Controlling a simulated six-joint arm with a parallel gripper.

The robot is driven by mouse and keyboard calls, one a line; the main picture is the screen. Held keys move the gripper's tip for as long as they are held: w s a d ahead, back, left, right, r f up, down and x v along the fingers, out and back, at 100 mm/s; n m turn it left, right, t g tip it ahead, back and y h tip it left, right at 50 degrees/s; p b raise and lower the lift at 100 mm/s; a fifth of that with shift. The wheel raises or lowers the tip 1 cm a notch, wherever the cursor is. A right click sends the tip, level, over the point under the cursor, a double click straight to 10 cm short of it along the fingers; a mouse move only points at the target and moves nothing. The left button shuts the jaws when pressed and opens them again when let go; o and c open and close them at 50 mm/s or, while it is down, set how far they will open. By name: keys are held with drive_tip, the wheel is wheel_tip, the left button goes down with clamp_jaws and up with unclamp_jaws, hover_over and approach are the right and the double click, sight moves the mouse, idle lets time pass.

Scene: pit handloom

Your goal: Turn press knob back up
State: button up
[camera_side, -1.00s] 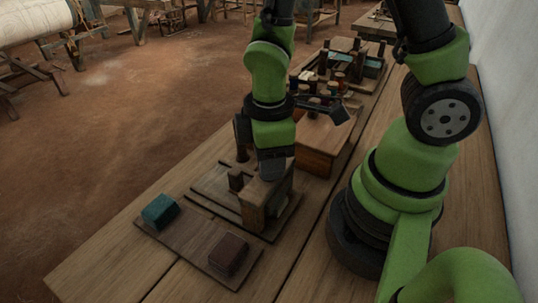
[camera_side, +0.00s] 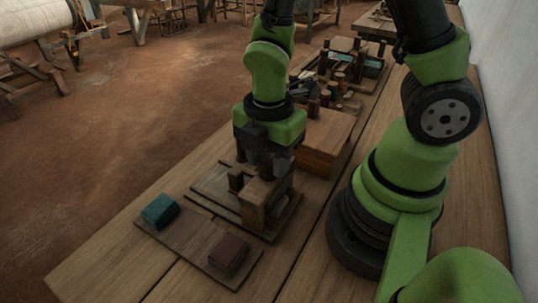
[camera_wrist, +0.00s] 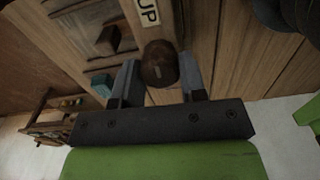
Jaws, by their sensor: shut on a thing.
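The press knob (camera_wrist: 159,63) is a dark brown round knob with a light mark on its top, seen in the wrist view. It sits between the two fingers of my gripper (camera_wrist: 161,78), which is shut on it. A pale label reading "UP" (camera_wrist: 149,12) lies just beyond the knob. In the side view my gripper (camera_side: 267,168) points down over the top of the wooden press (camera_side: 254,215). The knob is hidden there behind the fingers.
A board (camera_side: 187,241) in front of the press bears a teal block (camera_side: 160,210) and a dark red-brown block (camera_side: 229,254). A wooden box (camera_side: 324,150) stands close behind the press. Spools (camera_side: 335,88) and trays stand farther back.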

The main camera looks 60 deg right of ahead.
drive_tip(key=shift+n, duration=0.4)
drive_tip(key=o, duration=0.9)
wheel_tip(320, 180, up, 10)
drive_tip(key=shift+f, duration=0.1)
idle(0.4)
wheel_tip(320, 180, up, 5)
drive_tip(key=m+t+y, duration=0.1)
drive_tip(key=m+t, duration=0.2)
drive_tip(key=m, duration=0.6)
hover_over(269, 159)
drive_tip(key=s+d, duration=0.1)
drive_tip(key=s, duration=0.1)
drive_tip(key=s+r+m+t, duration=0.1)
drive_tip(key=m, duration=0.3)
drive_tip(key=s+r+m+t, duration=0.1)
drive_tip(key=r+m, duration=0.1)
drive_tip(key=m, duration=0.3)
drive_tip(key=s+r+m+t+y, duration=0.1)
drive_tip(key=r+m+t, duration=0.1)
drive_tip(key=m, duration=0.2)
drive_tip(key=shift+s+d+r, duration=0.1)
drive_tip(key=shift+d, duration=0.3)
